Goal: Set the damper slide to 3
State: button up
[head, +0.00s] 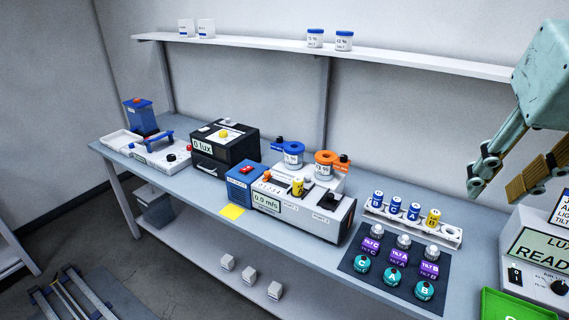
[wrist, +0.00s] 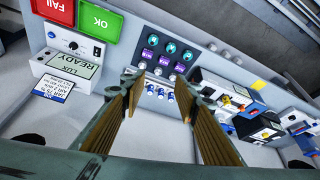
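A white airflow unit (head: 305,214) with a "0.0 m/s" display (head: 266,203) stands mid-bench. My gripper (head: 499,188) is up at the right, above the bench and far from the unit. It is open and empty; the wrist view also shows its two fingers apart (wrist: 163,110). The unit is at the right of the wrist view (wrist: 258,128).
A "LUX READY" box (head: 540,250) is at far right. A black "0 lux" box (head: 224,148) stands left.

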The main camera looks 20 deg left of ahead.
jog(key=w+a+n+t+y+p, duration=0.1)
jog(key=w+a+p, duration=0.1)
jog(key=w+a, duration=1.2)
jog(key=w+a+n+p, duration=0.1)
jog(key=w+a+p, duration=0.2)
jog(key=w+a, duration=1.05)
jog(key=n+g+y+p, duration=0.1)
jog(key=n+g+p, duration=0.1)
jog(key=n+p, duration=0.15)
send_over(267, 173)
jog(key=s+d, duration=0.3)
jog(key=s, duration=0.1)
notch_tip(267, 173, down, 22)
jog(key=shift+s+d, duration=0.15)
jog(key=shift+s, duration=0.05)
jog(key=shift+p+x, duration=0.4)
jog(key=shift+x, duration=6.4)
